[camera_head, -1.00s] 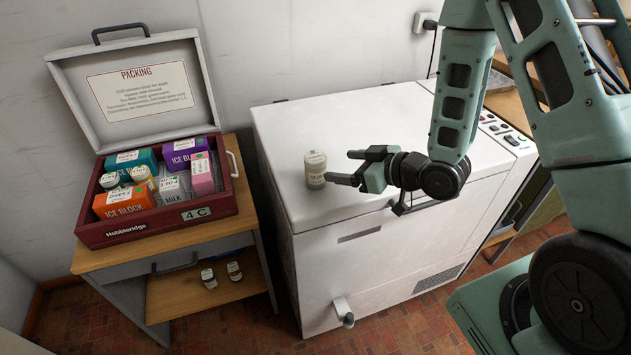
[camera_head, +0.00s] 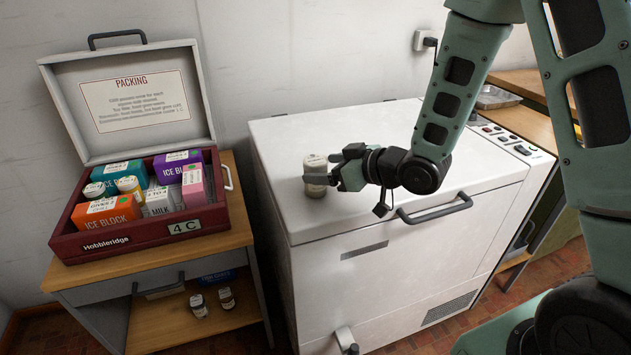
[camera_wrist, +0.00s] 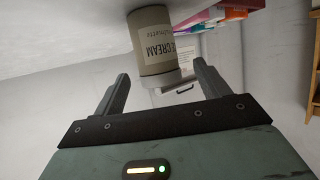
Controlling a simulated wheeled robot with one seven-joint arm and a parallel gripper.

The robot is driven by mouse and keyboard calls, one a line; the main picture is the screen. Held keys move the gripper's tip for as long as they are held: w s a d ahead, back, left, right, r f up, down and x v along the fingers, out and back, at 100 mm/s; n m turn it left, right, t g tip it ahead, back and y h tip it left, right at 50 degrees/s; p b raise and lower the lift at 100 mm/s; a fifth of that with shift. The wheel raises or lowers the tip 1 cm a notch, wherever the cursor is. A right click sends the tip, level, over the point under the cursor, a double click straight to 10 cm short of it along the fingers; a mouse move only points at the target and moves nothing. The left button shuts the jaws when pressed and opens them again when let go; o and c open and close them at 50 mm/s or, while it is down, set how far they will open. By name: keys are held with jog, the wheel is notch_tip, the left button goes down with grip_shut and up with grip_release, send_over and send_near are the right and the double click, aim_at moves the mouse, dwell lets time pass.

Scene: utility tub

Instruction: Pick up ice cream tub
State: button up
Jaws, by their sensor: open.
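The ice cream tub (camera_head: 315,175) is a small pale cylinder with a printed label. It stands upright on the white freezer lid near its front left part. In the wrist view the tub (camera_wrist: 152,40) reads "CREAM" and lies ahead of the jaws, roughly between their lines. My gripper (camera_head: 322,167) is open and comes in level from the right, its fingers at the tub's side. In the wrist view the open fingers (camera_wrist: 158,84) show on both sides of the tub's near end. I cannot tell whether either finger touches it.
The white chest freezer (camera_head: 420,270) has a dark front handle (camera_head: 435,209). Left of it, a red box (camera_head: 150,243) with an open lid holds ice blocks, milk and small tubs on a wooden stand (camera_head: 75,275). Two small jars (camera_head: 198,306) stand on its lower shelf.

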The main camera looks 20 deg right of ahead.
jog(key=shift+p+x, duration=0.4)
jog(key=shift+x, duration=2.35)
jog(key=c, duration=1.2)
jog(key=shift+o, duration=0.2)
jog(key=shift+r, duration=0.1)
